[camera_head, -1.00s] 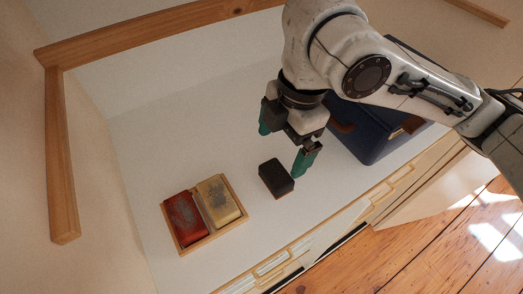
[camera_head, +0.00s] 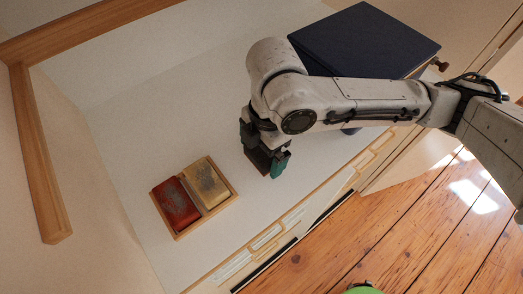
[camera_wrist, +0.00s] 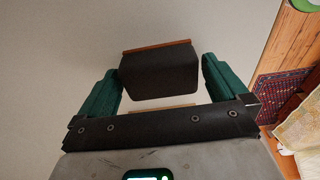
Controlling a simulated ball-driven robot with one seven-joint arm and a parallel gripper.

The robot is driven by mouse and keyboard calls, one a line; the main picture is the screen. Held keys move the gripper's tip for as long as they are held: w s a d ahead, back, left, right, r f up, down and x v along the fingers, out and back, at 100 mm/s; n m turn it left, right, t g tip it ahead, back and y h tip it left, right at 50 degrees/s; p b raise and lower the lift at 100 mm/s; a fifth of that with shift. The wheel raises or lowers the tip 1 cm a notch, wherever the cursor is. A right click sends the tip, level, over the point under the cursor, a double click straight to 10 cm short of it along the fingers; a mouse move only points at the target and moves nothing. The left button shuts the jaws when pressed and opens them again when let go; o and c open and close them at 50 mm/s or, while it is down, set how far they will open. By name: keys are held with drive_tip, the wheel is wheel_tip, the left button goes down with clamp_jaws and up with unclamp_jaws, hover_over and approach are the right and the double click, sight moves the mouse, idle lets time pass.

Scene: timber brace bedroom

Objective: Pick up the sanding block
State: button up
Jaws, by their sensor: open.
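A dark block with a thin reddish-brown edge, apparently the sanding block (camera_wrist: 160,72), lies on the white surface. In the wrist view it sits between the two green fingers, with a gap on each side. My gripper (camera_head: 264,152) is open and points down over the block in the head view. There, the gripper and arm hide most of the block, and a dark brown part of it (camera_head: 258,161) shows between the fingers. I cannot tell how far down the fingers reach around it.
A wooden tray (camera_head: 206,227) holding a red block (camera_head: 176,204) and a yellow block (camera_head: 208,187) stands left of my gripper. A dark blue box (camera_head: 365,40) stands behind my arm. Drawer fronts (camera_head: 266,237) run along the front edge. The white surface beyond the tray is clear.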

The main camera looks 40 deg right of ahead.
drive_tip(key=shift+f, duration=0.2)
drive_tip(key=c, duration=0.9)
drive_tip(key=shift+r, duration=0.25)
